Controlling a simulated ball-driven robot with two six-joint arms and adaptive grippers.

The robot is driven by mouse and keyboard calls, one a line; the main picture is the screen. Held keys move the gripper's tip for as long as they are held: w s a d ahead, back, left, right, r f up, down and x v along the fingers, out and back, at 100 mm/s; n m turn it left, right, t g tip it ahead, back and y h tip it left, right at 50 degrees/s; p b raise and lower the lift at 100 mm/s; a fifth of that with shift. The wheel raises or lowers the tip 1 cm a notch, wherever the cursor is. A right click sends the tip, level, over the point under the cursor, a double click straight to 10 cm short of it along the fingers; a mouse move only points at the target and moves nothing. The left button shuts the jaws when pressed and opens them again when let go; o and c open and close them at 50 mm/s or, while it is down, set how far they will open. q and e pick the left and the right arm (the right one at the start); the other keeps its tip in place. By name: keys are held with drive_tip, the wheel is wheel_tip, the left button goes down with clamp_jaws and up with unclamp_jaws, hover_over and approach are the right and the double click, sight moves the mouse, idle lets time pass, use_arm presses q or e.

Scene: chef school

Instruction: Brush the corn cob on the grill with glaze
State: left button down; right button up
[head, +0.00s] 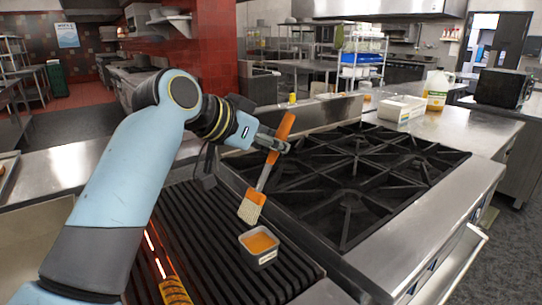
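My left gripper (275,142) is shut on the orange handle of a brush (267,170). The brush hangs tilted, with its pale bristles (248,212) pointing down, just above and slightly left of a small square tub of orange glaze (260,250). The bristles look apart from the glaze. The tub stands on the dark ribbed grill (215,240). A yellow-brown corn cob (174,290) lies on the grill at the bottom edge, partly cut off by the frame. My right gripper is not in view.
A black gas range (350,175) adjoins the grill on the right. A white box (401,109) and a jug (437,90) stand on the steel counter behind it. Glowing orange lines show between the grill bars left of the tub. The space above the range is clear.

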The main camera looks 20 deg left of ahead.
sight(262, 179)
use_arm(q)
drive_tip(key=shift+a+t, duration=0.2)
drive_tip(key=shift+t, duration=0.1)
drive_tip(key=shift+s+d+h, duration=0.1)
drive_tip(key=shift+h, duration=0.2)
drive_tip(key=shift+f+t, duration=0.2)
drive_tip(key=shift+t, duration=0.4)
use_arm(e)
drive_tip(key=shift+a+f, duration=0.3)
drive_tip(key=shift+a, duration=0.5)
use_arm(q)
drive_tip(key=shift+f+b, duration=0.85)
drive_tip(key=shift+b, duration=0.2)
wheel_tip(262, 179, down, 4)
drive_tip(key=b, duration=0.4)
drive_tip(key=shift+f, duration=0.1)
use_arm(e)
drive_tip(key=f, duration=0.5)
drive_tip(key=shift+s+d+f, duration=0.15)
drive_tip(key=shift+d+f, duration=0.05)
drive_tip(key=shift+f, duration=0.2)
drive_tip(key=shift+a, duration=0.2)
use_arm(q)
drive_tip(key=shift+f+b, duration=0.3)
drive_tip(key=shift+f, duration=0.15)
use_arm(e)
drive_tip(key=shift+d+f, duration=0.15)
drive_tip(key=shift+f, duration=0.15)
